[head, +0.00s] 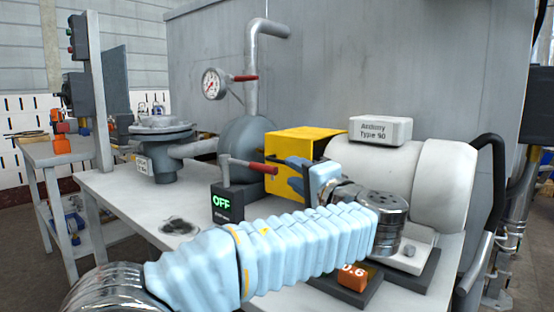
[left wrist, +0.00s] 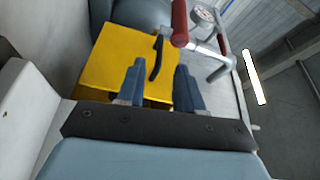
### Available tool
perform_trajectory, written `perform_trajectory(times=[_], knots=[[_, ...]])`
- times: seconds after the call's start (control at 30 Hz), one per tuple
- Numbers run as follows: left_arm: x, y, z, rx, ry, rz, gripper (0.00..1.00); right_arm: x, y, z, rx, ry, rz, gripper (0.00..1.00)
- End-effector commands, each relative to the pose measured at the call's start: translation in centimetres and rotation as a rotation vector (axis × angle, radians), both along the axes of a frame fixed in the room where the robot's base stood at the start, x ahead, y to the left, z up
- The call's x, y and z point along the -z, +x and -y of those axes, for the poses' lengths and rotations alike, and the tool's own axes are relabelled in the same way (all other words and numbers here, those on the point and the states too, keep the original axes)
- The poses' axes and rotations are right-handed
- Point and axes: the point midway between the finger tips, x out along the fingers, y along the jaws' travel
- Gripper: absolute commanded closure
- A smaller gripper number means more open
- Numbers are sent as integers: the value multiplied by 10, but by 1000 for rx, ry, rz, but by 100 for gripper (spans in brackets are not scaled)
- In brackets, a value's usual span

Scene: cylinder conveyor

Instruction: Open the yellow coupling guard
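The yellow coupling guard (head: 300,143) is a box-shaped cover between the round grey pump body and the white motor. It looks closed in the head view. In the left wrist view the guard (left wrist: 112,62) fills the upper left, with a dark bar handle (left wrist: 157,58) on its face. My left gripper (head: 292,176) is at the near side of the guard, its blue fingers pointing at it. In the left wrist view the gripper (left wrist: 159,68) has its fingers apart, with the handle between or just beyond their tips. Contact cannot be told. My right gripper is not in view.
A red-handled lever (head: 250,165) stands left of my gripper above a black box reading OFF (head: 226,203). A pressure gauge (head: 214,83) and red valve handle are behind. The white motor (head: 375,165) stands right, with a labelled block (head: 380,130) on top.

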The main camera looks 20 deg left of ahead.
Motion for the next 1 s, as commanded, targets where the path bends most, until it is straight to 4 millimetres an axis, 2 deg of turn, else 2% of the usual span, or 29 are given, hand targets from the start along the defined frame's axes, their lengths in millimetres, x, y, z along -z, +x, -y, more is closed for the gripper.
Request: perform_trajectory(times=[0.03, 0.2, 0.4, 0.6, 0.83, 1.0], knots=[[-2, 8, -11, -4, 0, -1, 64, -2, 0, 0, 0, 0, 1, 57], [-5, 35, -39, -4, -1, -2, 64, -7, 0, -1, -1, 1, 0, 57], [-6, 56, -62, -2, 0, -2, 64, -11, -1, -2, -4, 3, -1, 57], [-6, 63, -70, 0, 1, -1, 64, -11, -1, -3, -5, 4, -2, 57], [-6, 64, -70, 1, 0, -1, 64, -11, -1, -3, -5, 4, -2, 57], [-6, 63, -70, 1, 0, -1, 90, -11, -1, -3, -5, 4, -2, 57]])
